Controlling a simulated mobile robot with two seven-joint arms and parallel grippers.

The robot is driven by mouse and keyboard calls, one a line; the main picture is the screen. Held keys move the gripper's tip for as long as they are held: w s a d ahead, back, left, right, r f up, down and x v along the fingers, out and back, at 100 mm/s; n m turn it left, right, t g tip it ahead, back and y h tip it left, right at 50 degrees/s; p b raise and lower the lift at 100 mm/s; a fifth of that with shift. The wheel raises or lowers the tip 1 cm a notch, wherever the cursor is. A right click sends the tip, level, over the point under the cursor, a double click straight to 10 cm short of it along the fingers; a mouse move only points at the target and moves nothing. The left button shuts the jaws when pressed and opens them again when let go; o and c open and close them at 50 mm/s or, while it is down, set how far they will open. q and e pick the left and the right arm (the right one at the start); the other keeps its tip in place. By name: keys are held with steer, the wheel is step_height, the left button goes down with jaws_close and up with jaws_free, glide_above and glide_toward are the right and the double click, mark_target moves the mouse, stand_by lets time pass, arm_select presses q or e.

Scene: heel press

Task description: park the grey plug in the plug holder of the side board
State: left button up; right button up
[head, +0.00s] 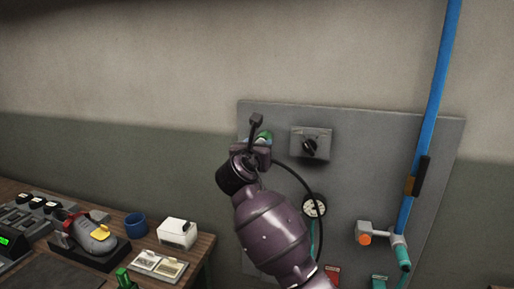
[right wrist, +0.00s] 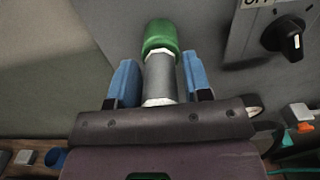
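The grey plug (right wrist: 161,78) shows in the right wrist view as a grey cylinder with a green end and a pale nut near my palm. It lies between the two blue fingers of my right gripper (right wrist: 163,82), which are close at its sides and seem shut on it. In the head view my right gripper (head: 258,143) is in front of the upper left part of the side board (head: 370,140), and the green end shows at its fingers. A small dark block (head: 256,120) shows just above; I cannot tell if it is the plug holder. My left gripper is out of view.
A switch box with a black knob (head: 310,145) is right of my gripper. A black cable loops past a round gauge (head: 314,205). A blue pipe (head: 433,110) and an orange-ended valve (head: 366,239) are further right. A workbench (head: 199,243) with several items stands at left.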

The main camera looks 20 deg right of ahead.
steer(key=shift+d+r, duration=0.1)
steer(key=shift+d, duration=0.1)
jaws_close()
steer(key=shift+a+f, duration=0.15)
steer(key=shift+f, duration=0.05)
steer(key=shift+s, duration=0.2)
steer(key=shift+s+a, duration=0.25)
steer(key=shift+s, duration=0.15)
steer(key=shift+s+a, duration=0.25)
steer(key=shift+a, duration=0.05)
steer(key=shift+v, duration=1.85)
steer(key=shift+v, duration=1.15)
